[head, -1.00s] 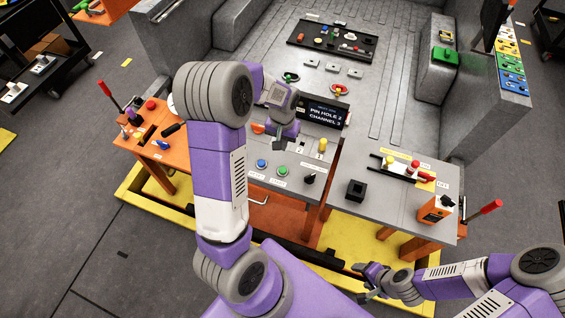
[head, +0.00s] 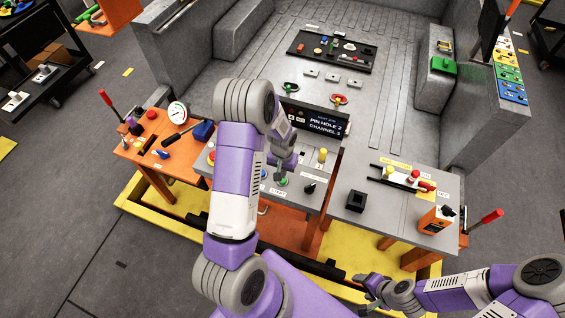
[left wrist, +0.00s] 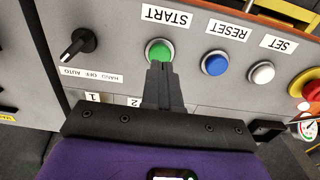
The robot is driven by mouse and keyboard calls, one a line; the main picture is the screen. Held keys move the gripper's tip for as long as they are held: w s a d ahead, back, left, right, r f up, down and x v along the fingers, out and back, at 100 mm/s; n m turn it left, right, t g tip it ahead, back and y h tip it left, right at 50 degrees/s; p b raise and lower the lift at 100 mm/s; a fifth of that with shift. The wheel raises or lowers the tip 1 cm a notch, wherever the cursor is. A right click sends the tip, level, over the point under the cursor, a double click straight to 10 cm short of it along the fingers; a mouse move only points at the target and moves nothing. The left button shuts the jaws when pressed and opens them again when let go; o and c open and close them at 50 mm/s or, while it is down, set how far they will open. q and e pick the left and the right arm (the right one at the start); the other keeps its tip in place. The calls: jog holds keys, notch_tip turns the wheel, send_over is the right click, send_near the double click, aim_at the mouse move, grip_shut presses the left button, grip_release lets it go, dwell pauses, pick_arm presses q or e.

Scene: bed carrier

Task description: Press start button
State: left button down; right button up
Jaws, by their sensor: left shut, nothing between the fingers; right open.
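The green start button (left wrist: 158,51) sits under the START label (left wrist: 167,16) on the grey panel in the left wrist view. My left gripper (left wrist: 160,68) is shut and empty, and its fingertips overlap the lower edge of the button in that view. I cannot tell whether they touch it. In the head view the green button (head: 282,182) shows just below my left gripper (head: 281,177). My right gripper (head: 367,281) is open and empty at the lower right, in front of the table and away from the panel.
Beside the start button are a blue reset button (left wrist: 215,62), a white set button (left wrist: 262,72), a red emergency knob (left wrist: 308,84) and a black rotary switch (left wrist: 79,43). A display (head: 316,120) stands behind the panel. A black block (head: 356,201) sits to the right.

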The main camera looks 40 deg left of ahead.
pick_arm(q)
jog(key=shift+f, duration=1.35)
